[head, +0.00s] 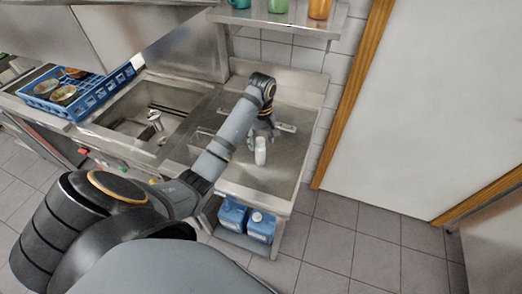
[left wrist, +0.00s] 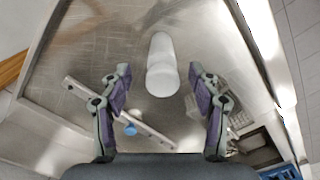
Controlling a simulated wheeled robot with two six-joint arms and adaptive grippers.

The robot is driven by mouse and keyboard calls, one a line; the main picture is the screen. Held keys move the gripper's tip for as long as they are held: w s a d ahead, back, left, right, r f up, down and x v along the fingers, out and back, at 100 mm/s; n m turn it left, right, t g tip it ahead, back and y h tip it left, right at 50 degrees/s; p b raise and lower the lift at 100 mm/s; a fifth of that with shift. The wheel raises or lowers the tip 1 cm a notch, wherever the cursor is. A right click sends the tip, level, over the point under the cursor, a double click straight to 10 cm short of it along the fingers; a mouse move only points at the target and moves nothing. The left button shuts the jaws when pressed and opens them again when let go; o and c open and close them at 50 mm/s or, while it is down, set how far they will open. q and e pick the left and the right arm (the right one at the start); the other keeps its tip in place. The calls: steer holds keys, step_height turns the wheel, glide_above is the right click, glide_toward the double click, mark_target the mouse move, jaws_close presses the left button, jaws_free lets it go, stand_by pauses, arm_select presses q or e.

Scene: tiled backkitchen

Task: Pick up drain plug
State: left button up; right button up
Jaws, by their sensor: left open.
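A white cylinder (head: 260,152) stands on the steel worktop just below my left gripper (head: 264,133). In the left wrist view the white cylinder (left wrist: 162,66) is ahead of my open left gripper (left wrist: 160,88), between the lines of its two fingers, and nothing is held. A small blue round piece (left wrist: 130,129) shows near a metal bar (left wrist: 118,112), beside the left finger. I cannot tell for sure which of these is the drain plug. My right gripper is not in view.
A sink basin (head: 122,122) with a metal fitting (head: 154,117) lies left of the worktop. A blue rack (head: 92,93) holding dishes stands farther left. Cups stand on a shelf (head: 283,24) above. Blue canisters (head: 261,226) stand below the worktop. The worktop around the cylinder is mostly clear.

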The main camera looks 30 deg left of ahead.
mark_target(260, 148)
arm_select(q)
steer(key=shift+s+a+f+b, duration=0.1)
steer(key=shift+f+b, duration=0.4)
steer(key=shift+b, duration=0.2)
step_height(260, 148, down, 4)
steer(key=b, duration=0.3)
steer(key=shift+a+r, duration=0.1)
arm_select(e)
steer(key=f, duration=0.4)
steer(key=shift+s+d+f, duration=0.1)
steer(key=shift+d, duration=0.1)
arm_select(q)
steer(key=c, duration=1.3)
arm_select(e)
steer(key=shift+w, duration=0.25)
